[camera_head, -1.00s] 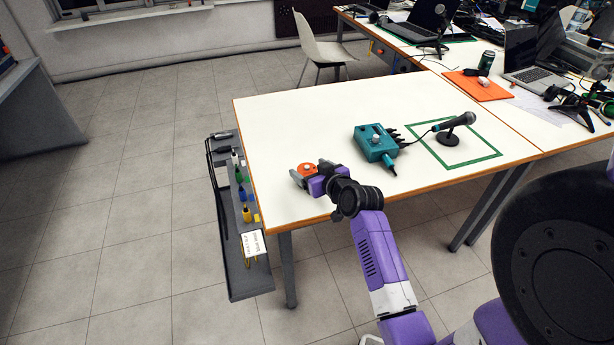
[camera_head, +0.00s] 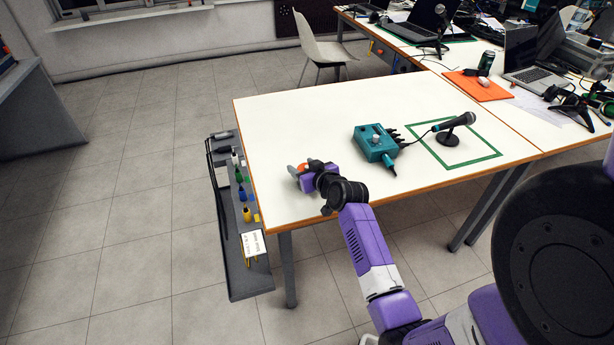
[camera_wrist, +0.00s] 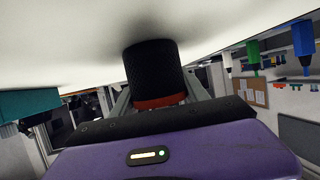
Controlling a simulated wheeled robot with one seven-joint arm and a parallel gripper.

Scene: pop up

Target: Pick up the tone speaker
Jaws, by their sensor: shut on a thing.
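The tone speaker, a small round thing with an orange top (camera_head: 302,167), is near the left end of the white table. In the wrist view it shows as a black mesh cylinder (camera_wrist: 152,75) with an orange-red band, between the grey fingers. My gripper (camera_head: 306,172) is shut on it, with a finger on each side. The wrist view is upside down, and the black end is close to the white table top; I cannot tell whether it touches. The gripper hides much of the speaker in the head view.
A teal box (camera_head: 375,142) with a knob and a microphone (camera_head: 455,121) on a stand are farther right on the white table (camera_head: 290,120). A green tape square surrounds the microphone. A grey rack (camera_head: 246,225) with markers hangs off the left edge.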

